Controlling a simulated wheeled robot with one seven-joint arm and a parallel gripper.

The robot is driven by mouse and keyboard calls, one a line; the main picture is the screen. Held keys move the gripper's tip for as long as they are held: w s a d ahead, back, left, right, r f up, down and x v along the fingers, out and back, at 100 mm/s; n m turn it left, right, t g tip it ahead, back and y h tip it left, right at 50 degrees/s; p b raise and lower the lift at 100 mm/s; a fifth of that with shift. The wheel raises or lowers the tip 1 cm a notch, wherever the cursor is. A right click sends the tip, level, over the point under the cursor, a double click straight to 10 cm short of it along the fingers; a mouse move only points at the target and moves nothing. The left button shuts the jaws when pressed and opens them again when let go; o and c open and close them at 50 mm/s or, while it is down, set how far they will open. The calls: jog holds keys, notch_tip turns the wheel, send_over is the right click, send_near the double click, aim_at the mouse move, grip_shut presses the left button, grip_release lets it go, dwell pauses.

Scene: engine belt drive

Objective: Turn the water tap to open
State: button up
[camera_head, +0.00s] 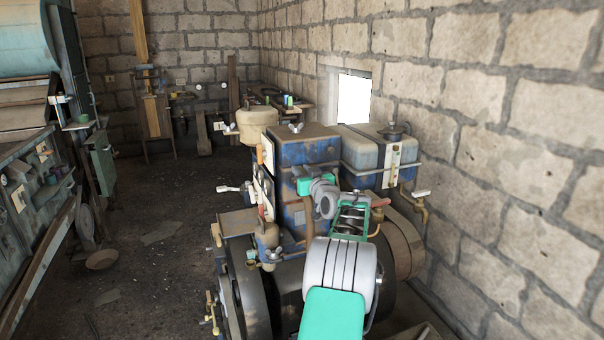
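Several tap-like fittings show on the engine, and I cannot tell for sure which is the water tap. A brass tap (424,208) with a white lever sits on a pipe at the engine's right side, below the grey-blue tank. Another white-handled fitting (235,188) sticks out at the left side. A brass fitting (211,312) stands low at the front left. My arm reaches forward over the engine, and its far end with my gripper (310,184) is near the blue box. The fingers are too small and hidden to read, and I see no contact with a tap.
The blue engine block (306,146) and the grey-blue tank (372,151) stand close to the stone wall (520,150) on the right. Dark wheels flank the engine. A workbench (30,185) stands at the left. The floor (165,215) between is mostly clear.

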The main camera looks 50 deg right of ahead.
jog(key=o, duration=0.3)
jog(key=b+v, duration=0.3)
jog(key=v, duration=0.4)
jog(key=shift+s+a, duration=0.15)
jog(key=shift+s, duration=0.2)
